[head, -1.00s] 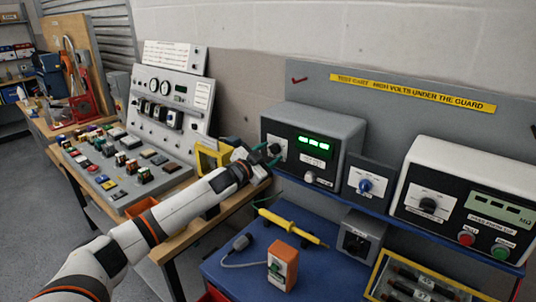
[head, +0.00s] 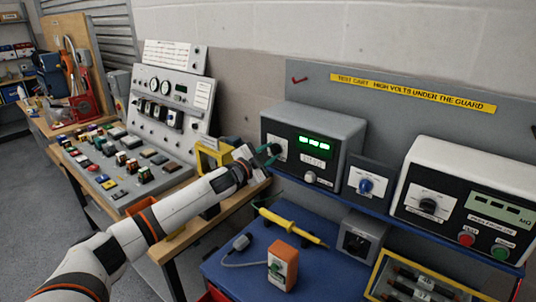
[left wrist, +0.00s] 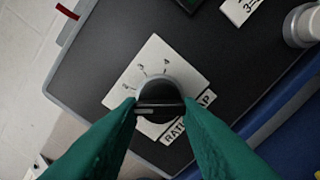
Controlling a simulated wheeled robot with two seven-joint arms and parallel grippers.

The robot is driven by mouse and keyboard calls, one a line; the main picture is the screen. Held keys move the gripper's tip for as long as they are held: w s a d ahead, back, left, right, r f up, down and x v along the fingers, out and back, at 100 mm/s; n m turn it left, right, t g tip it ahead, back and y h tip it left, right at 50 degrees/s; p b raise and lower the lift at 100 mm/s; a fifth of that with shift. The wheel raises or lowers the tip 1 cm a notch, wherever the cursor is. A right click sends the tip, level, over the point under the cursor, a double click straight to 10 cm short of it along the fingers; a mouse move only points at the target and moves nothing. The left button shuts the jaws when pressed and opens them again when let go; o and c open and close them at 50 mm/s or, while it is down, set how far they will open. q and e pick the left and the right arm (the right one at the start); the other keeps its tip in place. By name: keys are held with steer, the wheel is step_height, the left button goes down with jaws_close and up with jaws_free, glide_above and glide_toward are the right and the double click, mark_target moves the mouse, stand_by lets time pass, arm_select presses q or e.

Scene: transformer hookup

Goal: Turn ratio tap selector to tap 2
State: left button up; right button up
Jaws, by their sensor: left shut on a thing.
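The ratio tap selector (left wrist: 158,92) is a dark round knob with a raised grip bar, on a white plate with tap numbers, of which 2, 3 and 4 show. In the head view the selector (head: 278,147) is on the left of the grey tester's (head: 330,125) dark front, partly behind my left gripper (head: 269,154). In the left wrist view my left gripper's green fingertips (left wrist: 160,104) are shut on the grip bar from both sides. The tap it points to cannot be told. My right gripper is not in view.
A green lit display (head: 316,142) and a small knob (head: 310,177) are on the same front. A blue knob (head: 365,186) is on the box to its right. A yellow probe (head: 293,227) lies on the blue cart top (head: 240,270) below. A sloped control panel (head: 190,110) stands left.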

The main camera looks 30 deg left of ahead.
arm_select(q)
steer(key=shift+m, duration=1.8)
steer(key=o, duration=1)
steer(key=shift+c, duration=0.2)
steer(key=shift+s, duration=0.1)
steer(key=shift+s+a, duration=0.1)
steer(key=shift+s, duration=0.1)
steer(key=s+b, duration=0.5)
steer(key=s, duration=0.6)
steer(key=shift+s+a, duration=0.15)
steer(key=shift+a, duration=0.2)
